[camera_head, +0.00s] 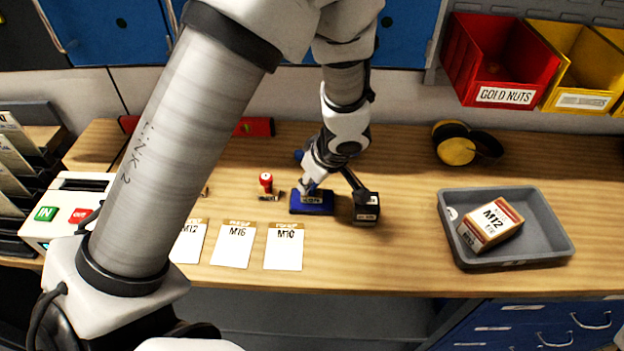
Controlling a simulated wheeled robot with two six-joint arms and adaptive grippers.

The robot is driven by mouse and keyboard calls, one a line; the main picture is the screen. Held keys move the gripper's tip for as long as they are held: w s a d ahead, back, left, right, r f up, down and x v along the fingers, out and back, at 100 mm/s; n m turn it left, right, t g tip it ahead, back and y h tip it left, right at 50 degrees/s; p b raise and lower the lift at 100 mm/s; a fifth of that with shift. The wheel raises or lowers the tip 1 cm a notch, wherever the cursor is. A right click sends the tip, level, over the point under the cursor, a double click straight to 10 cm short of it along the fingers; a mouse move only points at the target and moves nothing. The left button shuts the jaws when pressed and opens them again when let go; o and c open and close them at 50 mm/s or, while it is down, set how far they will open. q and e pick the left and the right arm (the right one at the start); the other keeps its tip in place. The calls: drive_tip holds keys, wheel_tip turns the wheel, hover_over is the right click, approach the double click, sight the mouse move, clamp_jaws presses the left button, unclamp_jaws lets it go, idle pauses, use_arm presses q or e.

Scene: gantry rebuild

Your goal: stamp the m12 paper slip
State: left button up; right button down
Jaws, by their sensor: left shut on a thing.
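The M12 paper slip (188,244) lies on the wooden bench, its left part hidden behind my left arm. The M16 slip (232,247) and M10 slip (284,249) lie to its right. A blue ink pad (326,209) sits behind the M10 slip and to its right. My left gripper (309,187) is over the pad, shut on a stamp (312,198) that is mostly hidden; its small labelled base appears to be on the pad. A stamp with a red knob (266,181) stands left of the pad. My right gripper is out of view.
A grey tray (452,235) holds an M12 box (490,224). Yellow-and-black earmuffs (456,148) lie behind. A white IN/OUT device (62,210) is at left. The bench between block and tray is clear.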

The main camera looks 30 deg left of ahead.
use_arm(q)
drive_tip(key=shift+s+f+b, duration=0.1)
drive_tip(key=shift+f+b, duration=0.05)
drive_tip(key=shift+b, duration=0.35)
idle(1.7)
drive_tip(key=shift+r+p, duration=0.45)
drive_tip(key=shift+r, duration=0.2)
drive_tip(key=shift+r+p, duration=1.6)
drive_tip(key=shift+r, duration=1.3)
drive_tip(key=shift+f, duration=0.1)
